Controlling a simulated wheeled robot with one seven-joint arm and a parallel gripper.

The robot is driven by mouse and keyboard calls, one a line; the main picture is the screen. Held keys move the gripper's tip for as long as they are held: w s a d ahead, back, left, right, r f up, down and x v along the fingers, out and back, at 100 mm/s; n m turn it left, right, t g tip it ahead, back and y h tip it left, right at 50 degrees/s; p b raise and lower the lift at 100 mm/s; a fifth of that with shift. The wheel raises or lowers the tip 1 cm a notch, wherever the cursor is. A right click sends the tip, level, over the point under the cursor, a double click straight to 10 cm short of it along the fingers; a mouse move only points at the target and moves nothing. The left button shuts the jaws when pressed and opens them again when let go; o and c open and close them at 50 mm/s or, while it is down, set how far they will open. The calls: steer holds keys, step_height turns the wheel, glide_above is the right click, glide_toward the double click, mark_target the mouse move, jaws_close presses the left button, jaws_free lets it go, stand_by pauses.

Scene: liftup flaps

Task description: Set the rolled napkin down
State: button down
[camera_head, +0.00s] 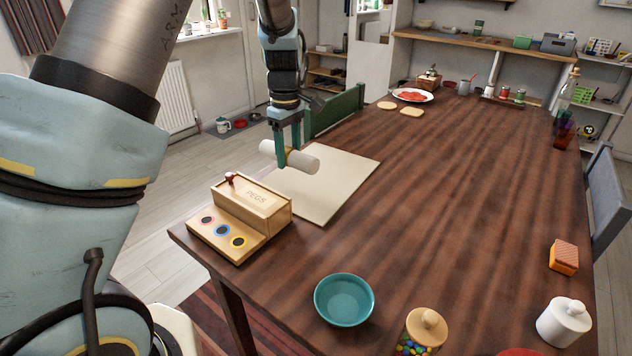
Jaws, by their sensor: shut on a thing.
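The rolled napkin (302,160) is a white roll with a tan band near its middle. It lies sideways in my gripper (289,160), whose green fingers point down and are shut on it near the band. The napkin is over the far left part of a cream placemat (340,190) on the dark wooden table (430,200). I cannot tell from this view whether the napkin touches the mat or is held above it.
A wooden pegs box (252,208) stands just in front of the mat. A teal bowl (344,300), a candy jar (420,332), a white lidded jar (564,322) and an orange block (564,257) are nearer. A green chair (335,112) stands behind. The table's middle is clear.

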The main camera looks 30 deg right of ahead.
mark_target(292, 197)
step_height(292, 197, down, 10)
steer(key=shift+f+p, duration=0.1)
steer(key=shift+p, duration=0.65)
steer(key=shift+c, duration=1.4)
jaws_free()
step_height(292, 197, up, 12)
steer(key=shift+r+b, duration=0.1)
steer(key=shift+b, duration=0.85)
steer(key=a+r+m, duration=0.1)
steer(key=a+m, duration=0.1)
steer(key=a, duration=1.3)
steer(key=s+a+m, duration=0.2)
steer(key=s+a, duration=0.3)
steer(key=a, duration=0.3)
steer(key=s+a+m+t, duration=0.1)
steer(key=s+a+m, duration=0.1)
steer(key=s+a, duration=0.3)
steer(key=a, duration=0.2)
steer(key=shift+a+r+m+t, duration=0.15)
steer(key=shift+a+m+t, duration=0.15)
steer(key=shift+a, duration=0.05)
